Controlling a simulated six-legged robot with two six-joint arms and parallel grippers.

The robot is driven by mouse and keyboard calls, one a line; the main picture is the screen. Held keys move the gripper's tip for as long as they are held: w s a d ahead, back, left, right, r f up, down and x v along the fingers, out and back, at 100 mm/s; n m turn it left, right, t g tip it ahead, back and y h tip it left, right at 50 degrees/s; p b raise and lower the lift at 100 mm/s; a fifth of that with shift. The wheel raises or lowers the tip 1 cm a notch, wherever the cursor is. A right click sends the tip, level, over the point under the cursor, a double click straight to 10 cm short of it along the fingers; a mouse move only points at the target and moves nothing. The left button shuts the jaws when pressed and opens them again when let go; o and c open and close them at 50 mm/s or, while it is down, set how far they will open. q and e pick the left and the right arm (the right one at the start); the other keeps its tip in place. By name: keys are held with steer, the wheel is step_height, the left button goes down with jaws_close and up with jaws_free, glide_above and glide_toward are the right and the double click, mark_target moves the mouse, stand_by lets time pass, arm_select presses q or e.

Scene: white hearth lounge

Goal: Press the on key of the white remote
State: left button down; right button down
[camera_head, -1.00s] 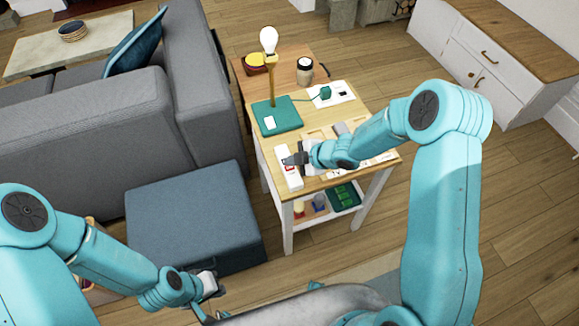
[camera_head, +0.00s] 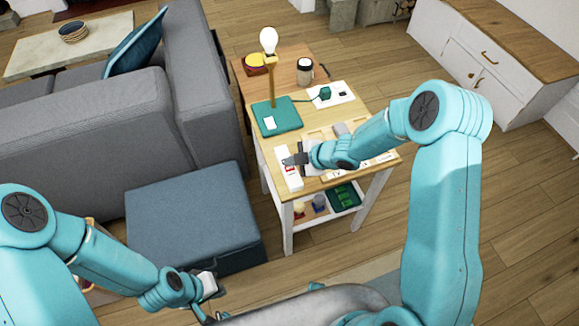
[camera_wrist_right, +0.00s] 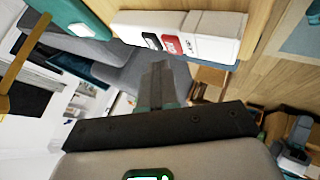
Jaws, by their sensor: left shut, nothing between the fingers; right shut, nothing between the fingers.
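The white remote (camera_head: 290,178) lies near the front left edge of the wooden side table (camera_head: 262,140). In the right wrist view the remote (camera_wrist_right: 215,46) shows a black key and a red key on its face. My right gripper (camera_head: 286,159) is shut and empty, with its tips over or beside the remote's keys. In the wrist view the shut fingers (camera_wrist_right: 158,72) end just below the two keys; I cannot tell whether they touch. My left gripper (camera_head: 214,312) is shut and empty, low at the front, away from the table.
A lamp with a bulb (camera_head: 268,40) stands on a green base (camera_head: 275,117) behind the remote. A blue ottoman (camera_head: 190,215) and grey sofa (camera_head: 90,120) stand left.

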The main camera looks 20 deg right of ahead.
mark_target(292, 169)
stand_by(0.6)
steer(key=shift+f+b, duration=0.4)
steer(key=shift+f, duration=0.05)
steer(key=shift+f+b, duration=0.35)
steer(key=shift+f, duration=0.05)
stand_by(0.4)
steer(key=shift+r, duration=0.15)
steer(key=shift+r+p, duration=0.7)
steer(key=shift+p, duration=0.05)
steer(key=shift+r, duration=0.1)
step_height(292, 169, up, 5)
steer(key=p, duration=0.4)
steer(key=shift+p, duration=0.3)
stand_by(0.4)
